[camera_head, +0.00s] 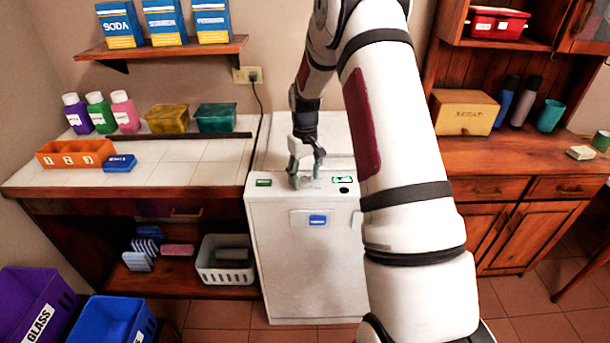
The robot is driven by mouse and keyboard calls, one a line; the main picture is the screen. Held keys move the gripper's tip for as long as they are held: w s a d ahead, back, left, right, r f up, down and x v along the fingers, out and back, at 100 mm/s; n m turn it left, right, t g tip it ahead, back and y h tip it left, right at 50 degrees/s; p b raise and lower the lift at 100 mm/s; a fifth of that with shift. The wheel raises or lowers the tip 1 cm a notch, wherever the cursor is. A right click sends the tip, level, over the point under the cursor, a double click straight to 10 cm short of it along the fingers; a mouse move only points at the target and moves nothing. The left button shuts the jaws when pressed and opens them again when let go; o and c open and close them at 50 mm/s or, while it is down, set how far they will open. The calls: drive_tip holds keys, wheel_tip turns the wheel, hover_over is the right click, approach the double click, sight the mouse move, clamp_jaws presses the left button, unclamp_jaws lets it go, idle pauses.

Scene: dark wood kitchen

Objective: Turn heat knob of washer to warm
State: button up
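The washer (300,265) is a white top-loading box standing between the tiled counter and my arm. Its top front strip carries a green label at the left, a small lit display (342,180) at the right and a dark round spot beside it. My gripper (305,180) points down at the middle of this strip, in front of the raised back part. The fingers and the arm cover the middle of the strip, so the heat knob and its setting cannot be made out. Whether the fingers touch anything is too small to tell.
The tiled counter (200,165) at the left holds bottles, tubs and an orange tray (75,153). A wooden cabinet (500,190) stands at the right. A power cord (258,100) hangs behind the washer. A grey basket (226,260) sits low beside it.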

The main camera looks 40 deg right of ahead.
sight(305, 177)
wheel_tip(305, 177, up, 12)
idle(0.6)
idle(0.4)
drive_tip(key=s+a+r+t, duration=0.2)
drive_tip(key=s+a+r, duration=1.05)
drive_tip(key=r, duration=0.25)
drive_tip(key=s+a+t, duration=0.1)
drive_tip(key=s+a, duration=0.3)
drive_tip(key=s, duration=0.5)
drive_tip(key=s+a+t, duration=0.2)
drive_tip(key=s+a, duration=0.3)
drive_tip(key=s, duration=0.4)
drive_tip(key=shift+n, duration=0.4)
